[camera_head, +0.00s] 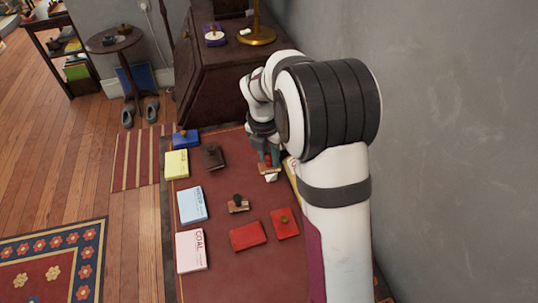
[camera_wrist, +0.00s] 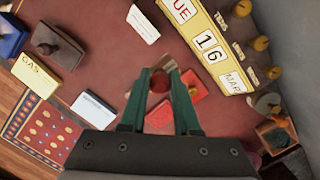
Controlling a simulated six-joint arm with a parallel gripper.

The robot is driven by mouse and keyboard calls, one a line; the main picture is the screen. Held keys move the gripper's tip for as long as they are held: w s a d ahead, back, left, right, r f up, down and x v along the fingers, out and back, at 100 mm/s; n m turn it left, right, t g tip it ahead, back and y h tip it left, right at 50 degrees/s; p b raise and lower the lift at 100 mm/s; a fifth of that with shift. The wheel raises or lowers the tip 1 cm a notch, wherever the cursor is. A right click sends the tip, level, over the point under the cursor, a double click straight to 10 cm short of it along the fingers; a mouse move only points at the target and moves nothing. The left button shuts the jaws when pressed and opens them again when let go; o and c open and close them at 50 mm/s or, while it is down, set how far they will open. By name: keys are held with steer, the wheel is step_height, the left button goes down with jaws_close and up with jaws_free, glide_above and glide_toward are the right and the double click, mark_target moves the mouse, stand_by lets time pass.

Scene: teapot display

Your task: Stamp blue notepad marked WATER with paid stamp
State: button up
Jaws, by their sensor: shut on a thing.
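My gripper (camera_head: 268,158) is shut on a stamp with a red round handle (camera_wrist: 160,83) and a wooden base (camera_head: 268,169). It holds the stamp at the far right of the red desk top. I cannot read the stamp's face. The light blue notepad marked WATER (camera_head: 193,204) lies flat at the desk's left edge, left of and nearer than my gripper. A second stamp with a dark handle (camera_head: 238,204) stands on the desk right of the notepad.
Yellow GAS pad (camera_head: 177,164) and pink COAL pad (camera_head: 190,251) flank the WATER pad. Red flat pads (camera_head: 248,236) (camera_head: 285,223) lie at the front right. A dark blotter (camera_head: 213,158), blue pad (camera_head: 186,139), white card (camera_wrist: 143,24) and yellow calendar (camera_wrist: 210,42) are nearby.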

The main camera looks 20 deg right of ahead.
jaws_close()
steer(key=s+a+f+m+g, duration=0.1)
steer(key=s+a+f+m, duration=0.1)
steer(key=s+a+m, duration=0.85)
steer(key=shift+n, duration=0.75)
steer(key=shift+s+d+f, duration=0.2)
steer(key=shift+f, duration=0.8)
steer(key=shift+s+d+f, duration=0.15)
steer(key=shift+s+f, duration=0.1)
steer(key=shift+f, duration=0.75)
steer(key=shift+s+d+f, duration=0.2)
steer(key=shift+f, duration=0.8)
steer(key=shift+f, duration=0.6)
step_height(320, 180, up, 7)
